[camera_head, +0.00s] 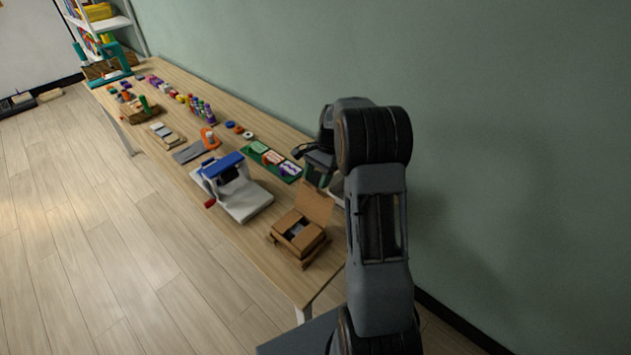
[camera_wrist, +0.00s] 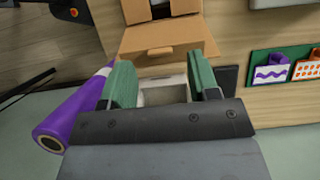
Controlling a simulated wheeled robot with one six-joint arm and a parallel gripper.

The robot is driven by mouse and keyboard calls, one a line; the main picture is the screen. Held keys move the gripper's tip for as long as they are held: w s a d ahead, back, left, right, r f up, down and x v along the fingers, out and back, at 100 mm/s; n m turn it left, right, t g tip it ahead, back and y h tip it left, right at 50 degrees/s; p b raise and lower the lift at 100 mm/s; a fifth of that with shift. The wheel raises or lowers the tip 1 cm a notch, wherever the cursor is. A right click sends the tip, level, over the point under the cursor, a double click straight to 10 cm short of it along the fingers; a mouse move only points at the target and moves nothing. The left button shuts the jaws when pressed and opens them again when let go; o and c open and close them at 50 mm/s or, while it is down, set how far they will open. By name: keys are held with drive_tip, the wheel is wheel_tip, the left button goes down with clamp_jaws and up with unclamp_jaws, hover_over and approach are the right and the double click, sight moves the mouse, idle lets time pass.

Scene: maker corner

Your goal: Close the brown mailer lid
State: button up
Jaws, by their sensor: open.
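The brown mailer (camera_head: 299,237) sits on the near end of the table with its lid (camera_head: 315,203) raised on the wall side. The lid (camera_wrist: 165,36) also shows in the wrist view, top middle, with part of the mailer's inside beyond it. My gripper (camera_head: 318,170) is above the table on the wall side of the lid. In the wrist view its green fingers (camera_wrist: 163,75) are apart, and the lid lies ahead of them. A pale, box-like object shows between and below the fingers; I cannot tell any contact.
A white-based press with a blue top (camera_head: 228,178) stands left of the mailer. A green board with cards (camera_head: 274,162) lies farther back near the wall. A purple roll (camera_wrist: 78,108) lies left of the fingers in the wrist view. Small items fill the far table.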

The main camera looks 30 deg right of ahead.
drive_tip(key=shift+x, duration=1)
clamp_jaws()
